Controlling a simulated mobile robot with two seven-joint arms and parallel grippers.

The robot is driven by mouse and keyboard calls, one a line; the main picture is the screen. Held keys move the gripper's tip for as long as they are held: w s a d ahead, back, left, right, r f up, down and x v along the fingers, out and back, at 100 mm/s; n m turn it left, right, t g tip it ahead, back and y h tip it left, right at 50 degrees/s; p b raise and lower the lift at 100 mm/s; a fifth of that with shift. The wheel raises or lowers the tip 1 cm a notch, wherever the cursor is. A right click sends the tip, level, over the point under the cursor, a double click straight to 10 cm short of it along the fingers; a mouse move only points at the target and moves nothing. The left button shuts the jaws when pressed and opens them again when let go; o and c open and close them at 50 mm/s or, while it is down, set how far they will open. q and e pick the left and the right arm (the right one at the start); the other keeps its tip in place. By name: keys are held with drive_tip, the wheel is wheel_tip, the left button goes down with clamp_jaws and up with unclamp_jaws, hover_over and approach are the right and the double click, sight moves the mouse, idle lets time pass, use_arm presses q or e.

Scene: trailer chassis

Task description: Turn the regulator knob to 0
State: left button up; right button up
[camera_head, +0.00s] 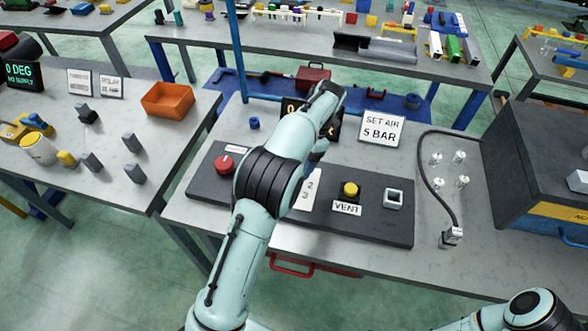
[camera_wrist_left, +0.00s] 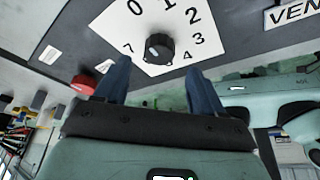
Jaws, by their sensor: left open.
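The black regulator knob (camera_wrist_left: 159,47) sits on a white dial plate (camera_wrist_left: 120,22) marked with numbers including 0, 1, 2, 3 and 4. A pale mark shows on the knob's face, but I cannot tell for sure which number it points at. My left gripper (camera_wrist_left: 158,68) is open, its two blue fingers apart on the near side of the knob, one toward each side. I cannot tell if they touch it. In the head view my left arm hides the knob and part of the dial plate (camera_head: 308,191). My right gripper is out of view.
The dark panel (camera_head: 385,225) also carries a red knob (camera_head: 225,164), a yellow VENT button (camera_head: 350,189) and a pale square switch (camera_head: 393,199). Behind stand a "SET AIR 5 BAR" sign (camera_head: 381,129) and a partly hidden display. A hose (camera_head: 424,175) and metal fittings lie right.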

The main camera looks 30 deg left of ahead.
use_arm(q)
drive_tip(key=p+v, duration=0.1)
drive_tip(key=v, duration=0.7)
drive_tip(key=shift+r, duration=0.35)
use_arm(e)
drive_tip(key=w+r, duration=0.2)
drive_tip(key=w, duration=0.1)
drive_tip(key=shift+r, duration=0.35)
use_arm(q)
drive_tip(key=shift+w+d, duration=0.1)
drive_tip(key=shift+w, duration=0.15)
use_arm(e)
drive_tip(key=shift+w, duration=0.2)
use_arm(q)
drive_tip(key=shift+s, duration=0.1)
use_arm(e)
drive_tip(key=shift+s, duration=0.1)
